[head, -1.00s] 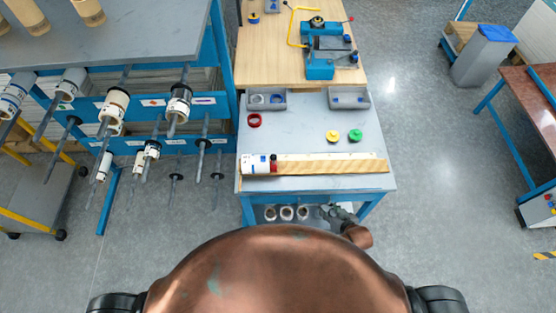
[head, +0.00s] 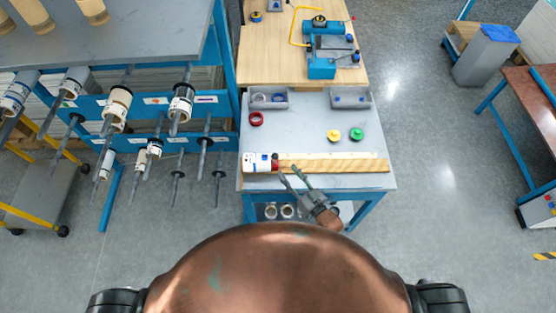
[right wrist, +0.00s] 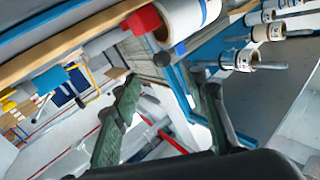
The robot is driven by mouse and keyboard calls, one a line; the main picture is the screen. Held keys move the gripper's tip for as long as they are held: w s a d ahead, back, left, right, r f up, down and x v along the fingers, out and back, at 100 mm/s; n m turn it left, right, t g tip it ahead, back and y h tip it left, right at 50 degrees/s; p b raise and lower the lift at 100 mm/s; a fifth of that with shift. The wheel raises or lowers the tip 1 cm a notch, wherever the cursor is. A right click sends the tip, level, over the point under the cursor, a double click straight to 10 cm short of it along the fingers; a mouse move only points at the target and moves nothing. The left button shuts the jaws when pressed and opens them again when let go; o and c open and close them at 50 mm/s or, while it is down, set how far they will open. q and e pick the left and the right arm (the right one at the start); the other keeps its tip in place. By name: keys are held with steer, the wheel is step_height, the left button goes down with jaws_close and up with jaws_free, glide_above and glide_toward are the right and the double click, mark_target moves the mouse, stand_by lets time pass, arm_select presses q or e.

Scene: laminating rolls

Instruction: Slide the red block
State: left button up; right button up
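The red block (head: 274,162) is small and sits on the grey table at the right end of a white roll (head: 256,162). In the right wrist view the red block (right wrist: 142,20) shows at the top, beside the end of the white roll (right wrist: 185,22). My right gripper (head: 289,173) is open and empty at the table's front edge, just to the lower right of the block and apart from it. Its two green fingers are spread in the right wrist view (right wrist: 170,85). My left gripper is not in view.
A wooden strip with a pale scale (head: 335,165) lies along the table front, right of the block. A red ring (head: 256,119), a yellow disc (head: 333,136) and a green disc (head: 356,134) lie farther back. Grey bins (head: 350,98) stand behind. The table's middle is clear.

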mark_target(275, 160)
steer(key=shift+x, duration=3.9)
steer(key=shift+r, duration=0.15)
steer(key=shift+c, duration=0.5)
jaws_close()
